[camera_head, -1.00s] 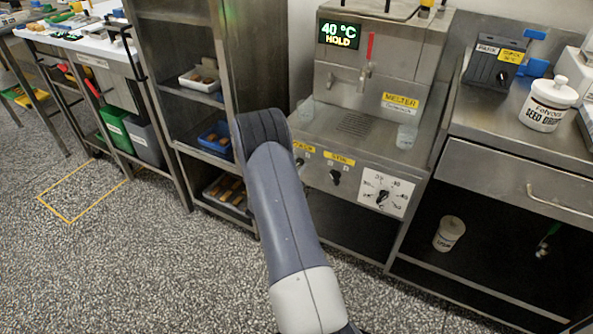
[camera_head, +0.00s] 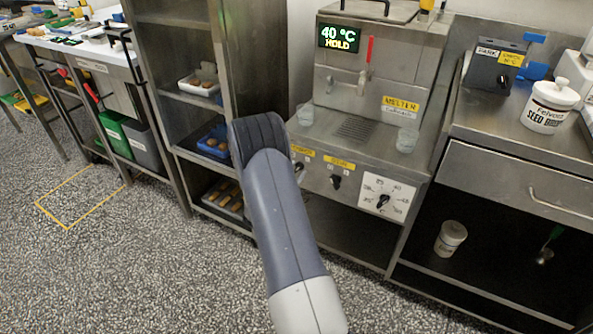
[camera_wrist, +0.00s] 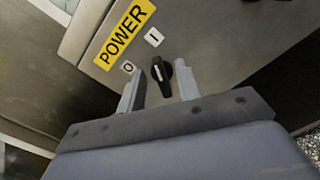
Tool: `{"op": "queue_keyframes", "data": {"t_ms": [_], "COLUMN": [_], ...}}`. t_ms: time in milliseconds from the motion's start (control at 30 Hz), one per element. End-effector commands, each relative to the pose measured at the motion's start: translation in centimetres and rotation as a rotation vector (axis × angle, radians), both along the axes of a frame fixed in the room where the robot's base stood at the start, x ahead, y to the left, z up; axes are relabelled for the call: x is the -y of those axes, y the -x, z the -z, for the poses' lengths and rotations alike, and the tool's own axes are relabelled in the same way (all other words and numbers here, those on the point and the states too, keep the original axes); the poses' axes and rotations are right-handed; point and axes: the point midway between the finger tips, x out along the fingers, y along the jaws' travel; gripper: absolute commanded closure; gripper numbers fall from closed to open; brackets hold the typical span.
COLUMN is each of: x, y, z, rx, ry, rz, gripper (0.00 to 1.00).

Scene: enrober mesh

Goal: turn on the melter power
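The melter (camera_head: 345,115) is a steel machine whose display (camera_head: 339,37) reads 40 °C HOLD. Its power knob (camera_wrist: 161,71) is small and black, below a yellow POWER label (camera_wrist: 124,34) with O and I marks in the wrist view. A white mark on the knob is on the side facing the O. My gripper (camera_wrist: 159,75) is open, with one fingertip on each side of the knob in the picture; I cannot tell whether they touch it.
A second black knob (camera_head: 336,182) and a numbered dial (camera_head: 383,201) are to the right on the same panel. A shelf rack (camera_head: 183,135) with trays stands close to the left of my arm. A steel counter (camera_head: 480,135) adjoins on the right.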

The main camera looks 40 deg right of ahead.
Motion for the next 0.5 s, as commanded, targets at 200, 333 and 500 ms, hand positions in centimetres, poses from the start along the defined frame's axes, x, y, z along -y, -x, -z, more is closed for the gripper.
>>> {"op": "queue_keyframes", "data": {"t_ms": [200,333,500], "x": [-4.1,-6.4,-8.4], "y": [1.5,2.5,3.4], "z": [-0.1,-0.1,-0.1], "rx": [-0.003,-0.003,-0.001], "ry": [0.001,0.001,0.001], "rz": [-0.005,-0.005,-0.003], "gripper": [0.67,0.67,0.67]}}
